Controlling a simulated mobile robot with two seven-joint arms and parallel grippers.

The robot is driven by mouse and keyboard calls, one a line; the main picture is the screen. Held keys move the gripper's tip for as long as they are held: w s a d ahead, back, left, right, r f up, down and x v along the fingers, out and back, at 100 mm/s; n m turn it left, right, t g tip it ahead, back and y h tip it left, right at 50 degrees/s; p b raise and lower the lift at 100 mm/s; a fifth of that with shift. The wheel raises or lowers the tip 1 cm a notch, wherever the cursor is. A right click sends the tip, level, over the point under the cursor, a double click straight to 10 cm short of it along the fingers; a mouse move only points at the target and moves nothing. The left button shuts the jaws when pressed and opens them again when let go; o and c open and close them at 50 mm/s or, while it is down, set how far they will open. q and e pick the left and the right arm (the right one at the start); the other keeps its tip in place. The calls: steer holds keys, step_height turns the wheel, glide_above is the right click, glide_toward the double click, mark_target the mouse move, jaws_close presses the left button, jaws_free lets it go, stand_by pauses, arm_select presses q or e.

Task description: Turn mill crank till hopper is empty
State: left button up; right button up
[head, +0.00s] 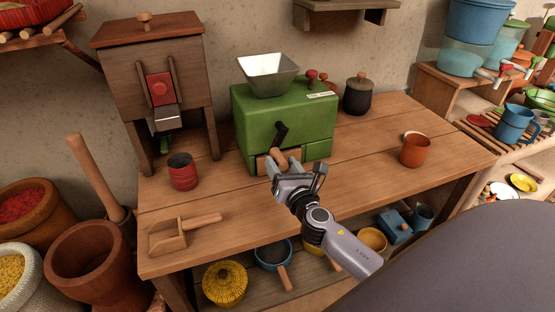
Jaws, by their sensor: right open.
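The green mill (258,118) stands on the wooden table, with a pale metal hopper (268,73) on top. The hopper's visible inside looks light; I cannot tell what lies at its bottom. A black crank arm (281,132) with a wooden handle (277,157) is on the mill's front. My right gripper (284,168) is open, with its fingers at the wooden handle; I cannot tell whether they touch it. A wooden drawer front at the mill's base is partly hidden behind the handle and gripper. My left gripper is not in view.
A red tin (182,171) and a wooden scoop (178,236) sit on the table at left. A dark lidded jar (358,96) and an orange-brown cup (414,151) are at right. A wooden dispenser cabinet (153,75) rises behind. The tabletop right of the mill is mostly clear.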

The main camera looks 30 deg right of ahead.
steer(key=shift+x, duration=1.4)
jaws_close()
steer(key=shift+a, duration=0.1)
